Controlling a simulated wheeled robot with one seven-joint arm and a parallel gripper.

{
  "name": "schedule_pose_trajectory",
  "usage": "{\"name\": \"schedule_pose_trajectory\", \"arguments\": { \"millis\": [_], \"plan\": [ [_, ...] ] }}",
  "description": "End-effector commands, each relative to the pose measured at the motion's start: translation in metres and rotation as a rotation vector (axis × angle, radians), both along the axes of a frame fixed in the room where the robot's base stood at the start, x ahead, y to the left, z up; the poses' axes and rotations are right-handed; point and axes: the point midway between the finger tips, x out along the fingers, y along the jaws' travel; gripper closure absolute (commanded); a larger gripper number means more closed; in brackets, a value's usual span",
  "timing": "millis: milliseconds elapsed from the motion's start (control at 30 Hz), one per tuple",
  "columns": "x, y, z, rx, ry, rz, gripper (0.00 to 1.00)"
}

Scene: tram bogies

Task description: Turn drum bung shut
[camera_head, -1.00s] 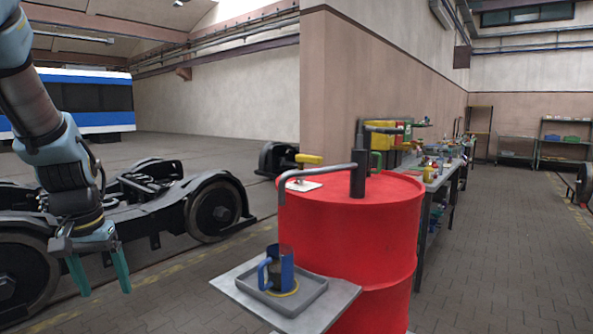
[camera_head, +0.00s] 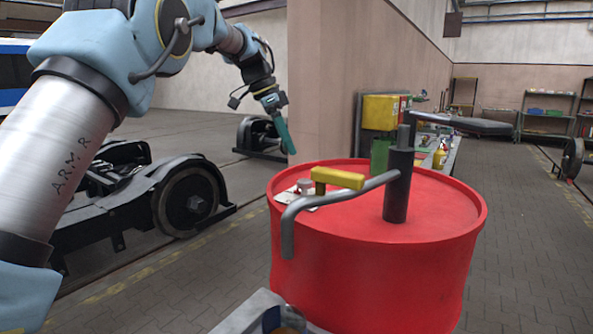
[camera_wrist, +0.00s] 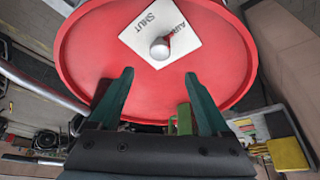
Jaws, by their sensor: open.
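The red drum (camera_head: 350,270) stands in front of me. On the left of its lid lies a white card (camera_head: 292,194) with a small grey knob-like bung (camera_head: 304,186). In the wrist view the bung (camera_wrist: 160,47) sits near the middle of the card (camera_wrist: 140,30). The card reads "SHUT" on one side; the other word is hard to read. My gripper (camera_head: 281,125) is open and empty, above and behind the drum's left side in the head view. In the wrist view its teal fingers (camera_wrist: 160,76) are apart, with the bung ahead between them, not touched.
A dark pump post (camera_head: 397,185) with a grey spout (camera_head: 335,200) and crank arm (camera_head: 475,125) stands on the lid. A cluttered bench (camera_head: 440,150) lies behind. Left stands a bogie (camera_head: 185,200).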

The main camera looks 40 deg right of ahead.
Motion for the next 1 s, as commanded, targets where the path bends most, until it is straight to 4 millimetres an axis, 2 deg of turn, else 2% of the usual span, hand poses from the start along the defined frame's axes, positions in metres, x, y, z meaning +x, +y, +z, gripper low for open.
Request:
{"name": "schedule_pose_trajectory", "arguments": {
  "millis": [167, 400, 600, 800, 1000],
  "plan": [
    [-0.005, -0.007, -0.017, 0.004, 0.001, -0.006, 0.19],
    [-0.013, -0.021, -0.058, 0.004, 0.001, -0.002, 0.19],
    [-0.018, -0.031, -0.085, 0.002, 0.0, -0.002, 0.19],
    [-0.021, -0.035, -0.098, 0.002, -0.001, 0.0, 0.19],
    [-0.021, -0.035, -0.099, 0.001, -0.001, 0.0, 0.19]
  ]
}}
